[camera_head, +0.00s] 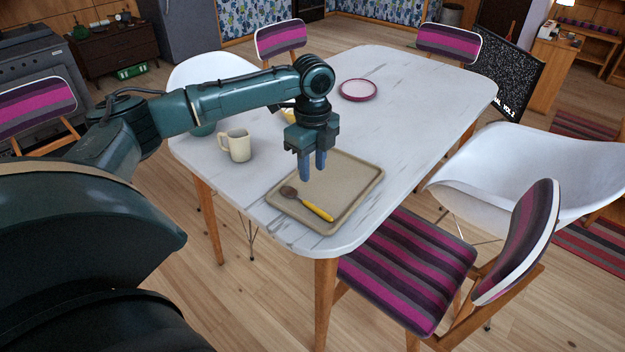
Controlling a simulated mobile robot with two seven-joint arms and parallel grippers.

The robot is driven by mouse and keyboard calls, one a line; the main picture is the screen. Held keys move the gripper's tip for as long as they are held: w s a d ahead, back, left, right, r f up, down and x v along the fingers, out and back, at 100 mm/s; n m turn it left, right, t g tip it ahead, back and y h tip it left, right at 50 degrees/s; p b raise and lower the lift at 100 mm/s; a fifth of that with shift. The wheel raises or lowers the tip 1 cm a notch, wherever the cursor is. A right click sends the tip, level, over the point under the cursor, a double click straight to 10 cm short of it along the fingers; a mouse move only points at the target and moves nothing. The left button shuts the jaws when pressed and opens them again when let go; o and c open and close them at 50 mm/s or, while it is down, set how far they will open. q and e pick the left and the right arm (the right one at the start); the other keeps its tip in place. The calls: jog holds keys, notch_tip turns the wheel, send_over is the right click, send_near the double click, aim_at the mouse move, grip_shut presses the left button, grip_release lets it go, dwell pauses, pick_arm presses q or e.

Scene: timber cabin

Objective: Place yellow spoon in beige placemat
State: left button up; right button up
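The yellow spoon (317,211) has a brown bowl end and a yellow handle. It lies on the front part of the beige placemat (352,170), a tray-like rectangle with a raised rim near the table's front edge. My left gripper (312,172) points down above the back left part of the placemat, behind the spoon and apart from it. Its two blue fingers show a narrow gap with nothing seen between them. My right gripper is not in view.
The white table (420,95) also bears a cream mug (236,146), a pink-rimmed plate (358,90) and a yellow item (289,116) partly hidden behind my arm. Striped chairs (410,262) and white chairs (530,170) stand around it. The table's right part is clear.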

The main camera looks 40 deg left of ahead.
pick_arm(q)
jog(key=d+f, duration=0.3)
jog(key=d, duration=0.1)
jog(key=s+d+f+t+h, duration=0.1)
jog(key=d+f, duration=0.3)
jog(key=d, duration=0.1)
jog(key=d+f+n+h, duration=0.1)
jog(key=d+f, duration=0.2)
jog(key=d, duration=0.1)
jog(key=shift+s+d+f+t, duration=0.2)
jog(key=shift+d+t, duration=0.2)
jog(key=s+d+f+n+t+h, duration=0.3)
jog(key=s+d+n, duration=0.2)
jog(key=d, duration=0.2)
jog(key=s+d+f+n+t+h, duration=0.2)
jog(key=s+d+n+t, duration=0.15)
jog(key=s+d, duration=0.3)
jog(key=s+a+n+t+y, duration=0.2)
jog(key=s+a+n+t, duration=0.1)
jog(key=n, duration=0.4)
jog(key=shift+s+a+r+y, duration=0.3)
jog(key=shift+s+a+r, duration=0.05)
jog(key=shift+s+a, duration=0.5)
jog(key=shift+s, duration=0.1)
